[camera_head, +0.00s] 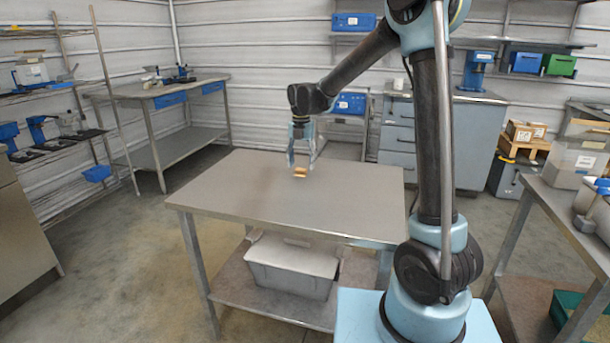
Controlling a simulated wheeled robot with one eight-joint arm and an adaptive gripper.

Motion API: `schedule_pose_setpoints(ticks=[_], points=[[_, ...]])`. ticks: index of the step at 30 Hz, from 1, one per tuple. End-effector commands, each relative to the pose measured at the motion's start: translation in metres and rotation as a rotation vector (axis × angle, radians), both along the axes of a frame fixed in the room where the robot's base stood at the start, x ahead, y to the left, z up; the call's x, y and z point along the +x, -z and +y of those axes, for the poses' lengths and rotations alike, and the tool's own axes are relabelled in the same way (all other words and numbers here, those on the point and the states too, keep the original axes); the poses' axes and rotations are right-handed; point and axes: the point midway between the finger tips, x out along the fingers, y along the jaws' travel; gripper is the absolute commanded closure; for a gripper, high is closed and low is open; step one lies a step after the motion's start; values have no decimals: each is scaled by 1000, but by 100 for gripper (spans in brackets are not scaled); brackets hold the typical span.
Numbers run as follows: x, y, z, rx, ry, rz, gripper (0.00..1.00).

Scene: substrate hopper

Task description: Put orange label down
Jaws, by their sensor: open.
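The orange label (300,172) shows as a small orange-gold piece at the middle of the grey table (240,195), toward its far side. It looks to be on the tabletop, though at this size I cannot tell whether it lies fully flat. My gripper (301,162) points down from above, with its two fingers apart on either side of the label. The fingers are open, and I cannot tell whether either one touches the label.
The tabletop around the label is bare. A lidded grey bin (290,265) stands on the shelf below. A workbench (165,90) with blue drawers is at the back left, and a grey cabinet (470,130) is behind my arm. Another table (570,205) is at the right.

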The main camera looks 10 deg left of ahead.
Motion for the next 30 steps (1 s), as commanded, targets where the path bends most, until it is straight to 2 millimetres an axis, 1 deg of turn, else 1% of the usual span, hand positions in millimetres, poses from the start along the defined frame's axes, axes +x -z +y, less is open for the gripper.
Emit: schedule_pose_setpoints(ticks=[1,3,6,14,15,20,25,26,30], points=[[0,7,0,1,0,0,42],[0,14,0,1,0,-1,42],[0,21,0,2,0,-1,42],[0,22,-1,3,0,-1,42],[0,22,-1,3,1,-1,51],[0,22,-1,3,1,-1,75],[0,22,-2,3,1,-1,76],[0,22,-2,3,1,-1,78],[0,22,-2,3,1,-1,78]])
